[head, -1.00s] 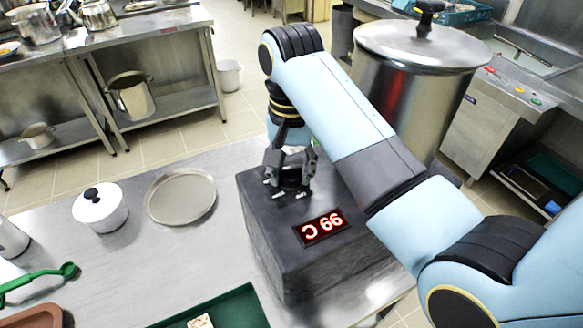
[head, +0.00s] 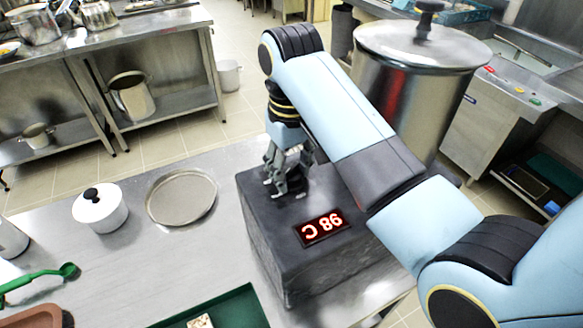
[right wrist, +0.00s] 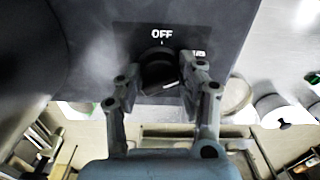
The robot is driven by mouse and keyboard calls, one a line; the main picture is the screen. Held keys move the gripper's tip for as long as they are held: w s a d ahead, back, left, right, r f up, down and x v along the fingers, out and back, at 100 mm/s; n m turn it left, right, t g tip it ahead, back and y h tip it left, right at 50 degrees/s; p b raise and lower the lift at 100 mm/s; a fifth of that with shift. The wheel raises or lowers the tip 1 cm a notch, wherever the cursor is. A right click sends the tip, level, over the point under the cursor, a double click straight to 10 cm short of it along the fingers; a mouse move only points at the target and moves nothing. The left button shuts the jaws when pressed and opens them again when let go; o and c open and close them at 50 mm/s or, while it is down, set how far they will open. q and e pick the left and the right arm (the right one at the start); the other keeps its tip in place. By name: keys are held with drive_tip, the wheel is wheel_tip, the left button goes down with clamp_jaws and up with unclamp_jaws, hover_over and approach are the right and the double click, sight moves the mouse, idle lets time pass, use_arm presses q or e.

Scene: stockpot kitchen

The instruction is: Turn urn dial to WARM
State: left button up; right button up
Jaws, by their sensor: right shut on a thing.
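The urn control is a dark box (head: 310,255) on the steel counter, with a red display (head: 322,227) that appears upside down from here. My right gripper (head: 285,186) points down at the box top, shut on the dark round dial. In the right wrist view the dial (right wrist: 158,56) is between the two fingers (right wrist: 160,83). The word OFF and a small tick stand just above the dial. A second label to its right is partly hidden and unreadable. The dial's pointer direction is unclear. My left gripper is out of view.
A large lidded steel pot (head: 400,95) stands behind my right arm. A round metal tray (head: 181,198) and a white lidded pot (head: 100,208) lie left of the box. A green tray (head: 235,312) and green ladle (head: 45,277) are nearer. Counter between them is clear.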

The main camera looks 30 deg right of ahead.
idle(0.4)
drive_tip(key=o, duration=1.2)
